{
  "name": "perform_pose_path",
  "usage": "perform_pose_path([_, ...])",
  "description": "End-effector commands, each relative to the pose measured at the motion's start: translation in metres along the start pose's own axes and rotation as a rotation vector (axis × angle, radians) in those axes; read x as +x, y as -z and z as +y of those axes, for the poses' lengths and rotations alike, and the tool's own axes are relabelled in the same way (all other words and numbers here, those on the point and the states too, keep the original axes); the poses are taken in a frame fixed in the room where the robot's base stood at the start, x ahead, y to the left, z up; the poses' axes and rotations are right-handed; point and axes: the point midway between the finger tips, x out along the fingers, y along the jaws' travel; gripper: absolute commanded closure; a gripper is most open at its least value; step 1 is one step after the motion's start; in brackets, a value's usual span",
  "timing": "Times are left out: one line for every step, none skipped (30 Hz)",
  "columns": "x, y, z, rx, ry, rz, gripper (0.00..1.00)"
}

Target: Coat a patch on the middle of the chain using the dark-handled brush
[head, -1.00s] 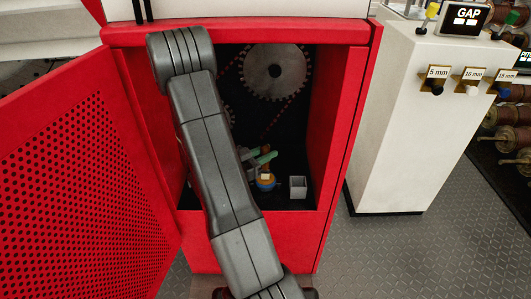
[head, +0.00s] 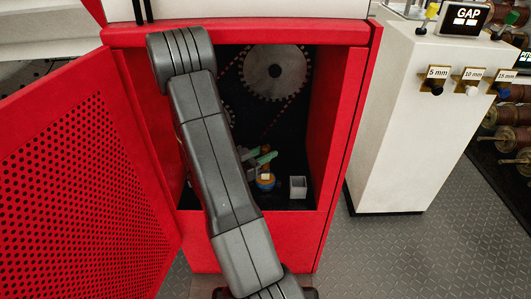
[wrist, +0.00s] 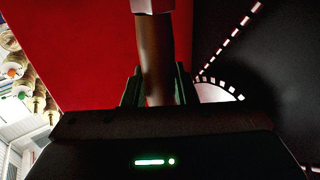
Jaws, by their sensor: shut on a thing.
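My gripper (wrist: 156,86) is shut on a brush with a dark brown handle (wrist: 154,55), seen in the wrist view. A paler collar (wrist: 152,5) shows at the top edge; the bristles are out of frame. The chain (wrist: 228,40) is a dashed line right of the brush, running down towards a pale sprocket (wrist: 212,93). I cannot tell whether the brush touches it. In the head view the chain (head: 272,124) runs down from a large grey toothed sprocket (head: 274,72) inside the red cabinet. There my arm hides the gripper and part of the chain.
The red cabinet (head: 340,130) has a perforated door (head: 85,185) open at left. On its floor are a small grey square cup (head: 298,187), a blue and orange round item (head: 265,183) and a green piece (head: 266,157). A white GAP stand (head: 400,130) is at right.

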Motion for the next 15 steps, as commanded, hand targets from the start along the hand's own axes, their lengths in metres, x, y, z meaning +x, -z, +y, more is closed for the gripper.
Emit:
perform_pose_path([0.000,0.004,0.000,-0.001,0.000,-0.001,0.98])
perform_pose_path([0.000,0.006,0.000,-0.001,0.000,-0.001,0.98])
perform_pose_path([0.000,0.010,0.000,-0.001,0.000,0.000,0.98])
perform_pose_path([0.000,0.012,0.000,-0.001,0.000,0.000,0.98])
perform_pose_path([0.000,0.015,0.000,-0.001,0.000,0.000,0.98])
perform_pose_path([0.000,0.019,0.000,-0.001,0.000,0.000,0.98])
perform_pose_path([0.000,0.021,0.000,-0.001,0.000,0.000,0.98])
perform_pose_path([0.000,0.024,0.000,-0.001,0.000,0.001,0.98])
perform_pose_path([0.000,0.027,0.000,-0.001,0.000,0.001,0.98])
perform_pose_path([0.000,0.029,0.000,-0.001,0.000,0.001,0.98])
perform_pose_path([0.000,0.032,0.000,-0.001,0.000,0.001,0.98])
perform_pose_path([0.000,0.035,0.000,0.000,0.000,0.001,0.98])
perform_pose_path([0.000,0.037,0.000,0.000,0.000,0.001,0.98])
perform_pose_path([0.000,0.040,0.000,0.000,0.000,0.001,0.98])
perform_pose_path([0.000,0.043,0.000,0.000,0.000,0.001,0.98])
